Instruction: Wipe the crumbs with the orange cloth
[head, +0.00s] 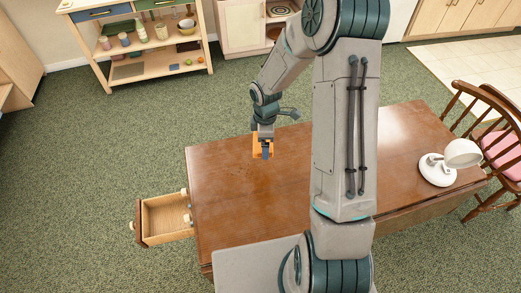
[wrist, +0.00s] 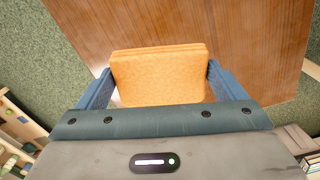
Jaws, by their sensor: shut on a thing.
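An orange cloth (wrist: 160,78), folded into a thick pad, is held between the two blue fingers of my gripper (wrist: 158,85) in the wrist view. In the head view my gripper (head: 264,151) is shut on the orange cloth (head: 257,142) near the far left part of the wooden table (head: 235,205). I cannot tell whether the cloth touches the tabletop. Faint darker specks (head: 262,181), perhaps the crumbs, show on the table below the gripper in the head view. My arm hides the middle of the table.
A white lamp (head: 440,168) stands at the table's right end, beside a wooden chair (head: 490,125). A shelf unit (head: 140,50) stands at the back left. The left tabletop is clear.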

